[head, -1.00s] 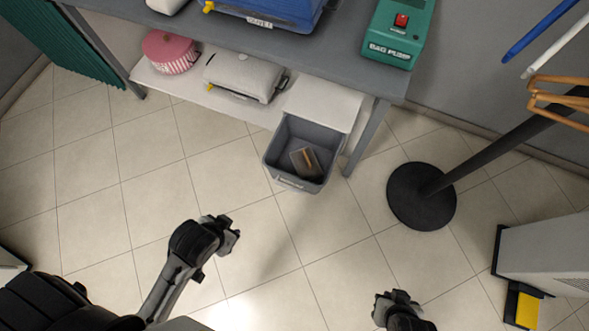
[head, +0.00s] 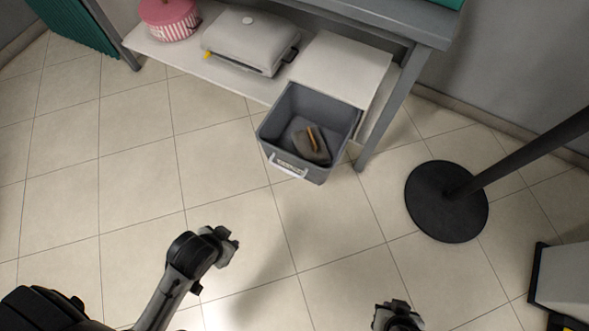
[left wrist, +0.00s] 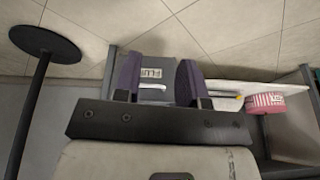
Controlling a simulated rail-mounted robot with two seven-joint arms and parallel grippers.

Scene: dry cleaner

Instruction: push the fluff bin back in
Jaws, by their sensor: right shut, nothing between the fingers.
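In the left wrist view the bin's labelled front (left wrist: 151,72) shows between the fingers, farther off. My left gripper (head: 226,247) is in front of the bin, apart from it; its two fingers (left wrist: 158,84) stand apart with nothing between them. My right gripper (head: 397,312) is shut and empty at the bottom edge, away from the bin.
A white press-like appliance (head: 247,42) and a pink striped box (head: 168,18) stand on the lower shelf. A table leg (head: 388,115) is just right of the bin. A round black stand base (head: 440,225) is farther right. The tiled floor before the bin is clear.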

